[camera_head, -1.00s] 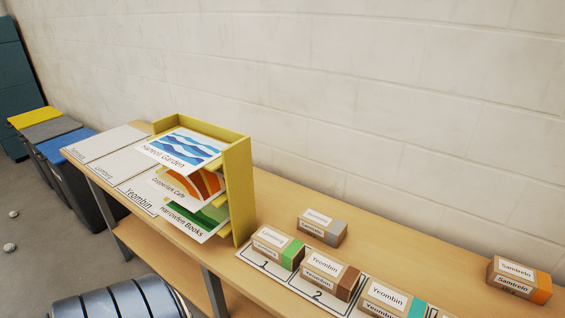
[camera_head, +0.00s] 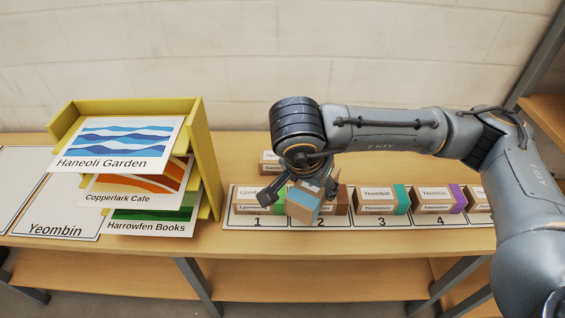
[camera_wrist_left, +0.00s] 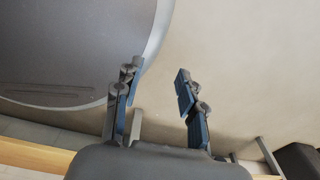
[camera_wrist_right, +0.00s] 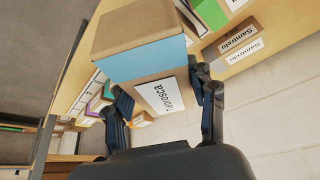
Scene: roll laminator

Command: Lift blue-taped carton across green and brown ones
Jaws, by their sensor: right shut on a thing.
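The blue-taped carton (camera_head: 303,203) is in my right gripper (camera_head: 300,188), held tilted in front of the cartons at slots 1 and 2. In the right wrist view the carton (camera_wrist_right: 140,50) sits between the fingers, with its blue band and a white label showing. The green-taped carton (camera_head: 255,197) is at slot 1, partly covered by a finger. The brown-taped carton (camera_head: 340,206) at slot 2 is mostly hidden behind the held carton. My left gripper (camera_wrist_left: 158,75) is open and empty in its wrist view; it is outside the head view.
A teal-taped carton (camera_head: 375,198) is at slot 3 and a purple-taped one (camera_head: 435,197) at slot 4. A grey-taped carton (camera_head: 269,163) stands behind the row. A yellow rack (camera_head: 203,150) with signs stands to the left.

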